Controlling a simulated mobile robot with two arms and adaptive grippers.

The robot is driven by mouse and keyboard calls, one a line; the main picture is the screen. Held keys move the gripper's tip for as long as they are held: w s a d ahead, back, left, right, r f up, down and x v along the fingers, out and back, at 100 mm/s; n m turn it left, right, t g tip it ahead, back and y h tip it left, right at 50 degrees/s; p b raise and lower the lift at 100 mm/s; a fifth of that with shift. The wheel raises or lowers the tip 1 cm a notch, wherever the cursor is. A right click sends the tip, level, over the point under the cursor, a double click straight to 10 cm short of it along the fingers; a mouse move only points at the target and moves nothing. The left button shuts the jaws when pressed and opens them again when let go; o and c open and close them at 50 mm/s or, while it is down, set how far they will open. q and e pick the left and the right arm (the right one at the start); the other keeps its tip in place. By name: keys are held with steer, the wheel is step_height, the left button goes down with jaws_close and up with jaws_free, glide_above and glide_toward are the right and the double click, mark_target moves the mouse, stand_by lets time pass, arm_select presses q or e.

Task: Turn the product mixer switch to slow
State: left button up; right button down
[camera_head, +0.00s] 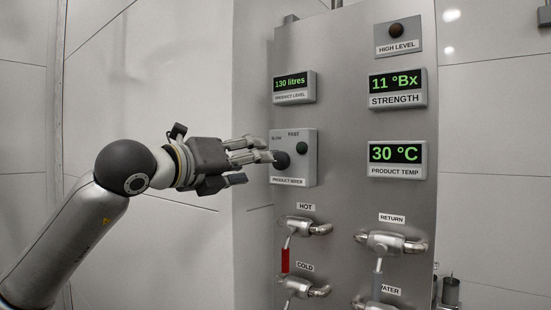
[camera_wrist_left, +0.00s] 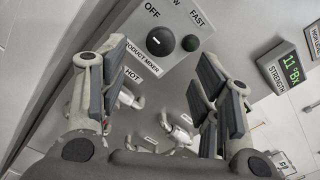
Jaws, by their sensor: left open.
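The product mixer switch is a round black knob on a grey box (camera_head: 308,172), labelled OFF, SLOW and FAST. In the left wrist view the knob (camera_wrist_left: 161,41) shows a small pale mark, but I cannot tell surely which label it points to. In the head view the knob (camera_head: 282,160) shows just beyond my fingertips. My left gripper (camera_head: 258,166) reaches in from the left, close in front of the box. In the left wrist view its fingers (camera_wrist_left: 160,62) are spread wide with nothing between them, and the knob shows between and above them. My right gripper is out of view.
A green round light (camera_head: 302,147) sits beside the knob. Below are valve handles, including a red one (camera_head: 285,260) under HOT. Displays for level (camera_head: 294,87), strength (camera_head: 397,89) and temperature (camera_head: 396,159) surround the mixer box. Left of the panel is open wall space.

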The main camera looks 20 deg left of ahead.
mark_target(277, 160)
arm_select(q)
steer(key=p+x, duration=0.3)
steer(key=x, duration=0.4)
steer(key=shift+w+d, duration=0.2)
steer(key=shift+w, duration=0.15)
steer(key=shift+w+d+f+p, duration=0.1)
steer(key=shift+w+d+p, duration=0.1)
steer(key=shift+w, duration=0.15)
steer(key=shift+w+d+p, duration=0.1)
steer(key=shift+w+p, duration=0.1)
steer(key=shift+w, duration=0.1)
steer(key=shift+c, duration=0.2)
steer(key=shift+a, duration=0.1)
steer(key=c, duration=1)
